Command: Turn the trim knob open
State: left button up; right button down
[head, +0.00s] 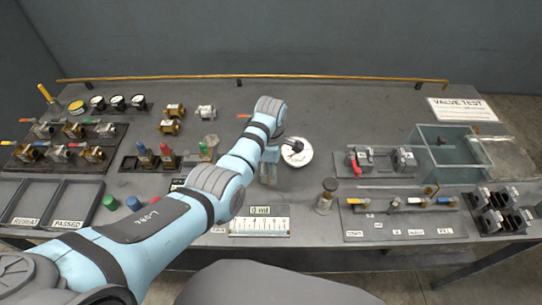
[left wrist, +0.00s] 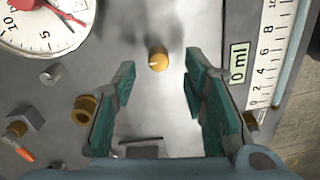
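In the left wrist view a small round brass-yellow knob (left wrist: 158,60), likely the trim knob, stands on a grey metal plate (left wrist: 150,25). It carries a pale line on its top. My left gripper (left wrist: 158,82) is open, with its teal fingers apart. The knob shows in the gap, just beyond the fingertips, and no finger touches it. In the head view my left gripper (head: 268,172) points down near the middle of the bench, and I cannot make out the knob there. My right gripper is not in view.
A white dial gauge (left wrist: 38,22) with a red needle lies beside the plate's knob. A brass fitting (left wrist: 84,110) is left of the fingers. A graduated scale (left wrist: 268,60) with a "0 ml" display (left wrist: 238,62) is at right. Valves on a stand (head: 400,225) occupy the bench's right.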

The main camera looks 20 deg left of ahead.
pick_arm(q)
notch_tip(320, 180, up, 8)
dwell(0.5)
